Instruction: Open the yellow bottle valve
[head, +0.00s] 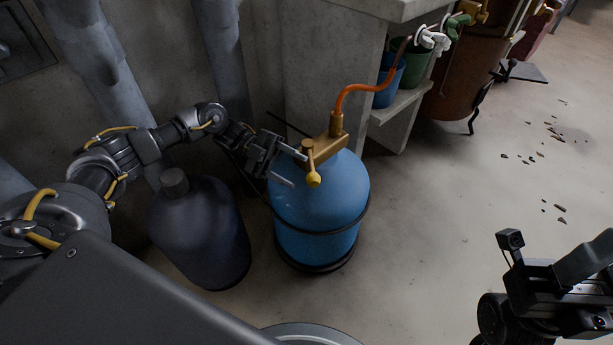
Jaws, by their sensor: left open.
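A blue gas bottle (318,205) stands upright on the floor near the middle of the head view. On its top sits a brass-yellow valve (328,148) with a yellow knobbed handle (313,179) on its near left side. An orange hose (357,88) runs from the valve up to the right. My left gripper (292,168) comes in from the left and is open, its fingertips close to the left side of the valve handle. I cannot tell if they touch it. Part of my right arm shows at the lower right; its fingertips cannot be made out.
A dark bottle (203,232) stands left of the blue one, below my left arm. Behind is a concrete bench with a shelf (402,103) holding blue and green buckets. A rusty drum (468,78) stands further right. The floor (440,215) to the right is mostly clear, with scattered debris.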

